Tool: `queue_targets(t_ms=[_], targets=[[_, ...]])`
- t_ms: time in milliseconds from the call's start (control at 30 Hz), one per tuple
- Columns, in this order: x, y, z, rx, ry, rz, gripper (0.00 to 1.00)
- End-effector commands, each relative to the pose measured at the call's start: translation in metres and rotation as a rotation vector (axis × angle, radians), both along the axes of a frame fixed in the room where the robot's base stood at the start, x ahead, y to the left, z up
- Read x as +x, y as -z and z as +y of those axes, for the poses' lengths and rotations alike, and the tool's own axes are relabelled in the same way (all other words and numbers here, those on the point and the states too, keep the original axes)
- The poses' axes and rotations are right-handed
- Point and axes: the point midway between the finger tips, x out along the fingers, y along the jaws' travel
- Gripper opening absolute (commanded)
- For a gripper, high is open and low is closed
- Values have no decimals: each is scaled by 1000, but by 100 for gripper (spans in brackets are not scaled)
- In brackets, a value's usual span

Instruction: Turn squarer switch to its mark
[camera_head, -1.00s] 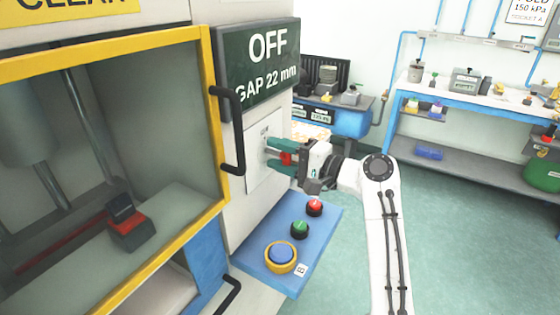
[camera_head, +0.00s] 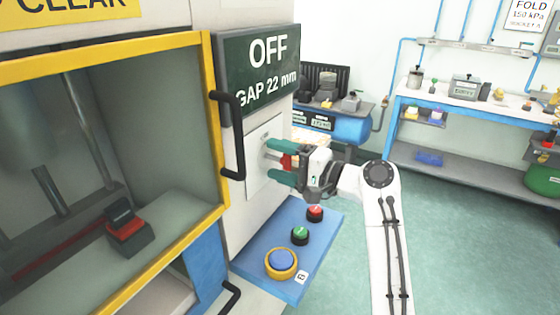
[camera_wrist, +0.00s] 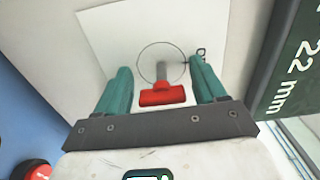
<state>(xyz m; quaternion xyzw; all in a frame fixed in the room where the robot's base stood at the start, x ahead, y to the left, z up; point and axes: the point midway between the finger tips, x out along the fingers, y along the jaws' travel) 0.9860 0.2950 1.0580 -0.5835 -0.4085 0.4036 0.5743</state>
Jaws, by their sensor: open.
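The squarer switch is a red handle (camera_wrist: 162,95) on a grey stem, set in a thin circle on a white plate (camera_wrist: 110,35). A small mark (camera_wrist: 201,52) sits beside the circle in the wrist view, near one fingertip. My gripper (camera_wrist: 160,85) is open, with one green finger on each side of the red handle and gaps visible between them. In the head view my gripper (camera_head: 272,164) reaches the plate on the machine's front, and the red handle (camera_head: 288,161) shows between the fingers. Part of the plate is hidden behind the fingers.
A dark sign (camera_head: 262,72) reading OFF, GAP 22 mm hangs above the plate. A black door handle (camera_head: 229,135) stands out close to its left. Below is a blue panel (camera_head: 262,268) with red, green and blue buttons. The floor to the right is clear.

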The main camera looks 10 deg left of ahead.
Motion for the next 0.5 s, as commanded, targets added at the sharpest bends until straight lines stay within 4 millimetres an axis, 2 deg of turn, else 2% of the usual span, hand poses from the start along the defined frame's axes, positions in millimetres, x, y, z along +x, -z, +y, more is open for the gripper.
queue_targets(t_ms=[267, 500], targets=[[-2, -1, -8, 2, 2, -2, 70], [-15, 0, -47, 2, 5, -2, 70]])
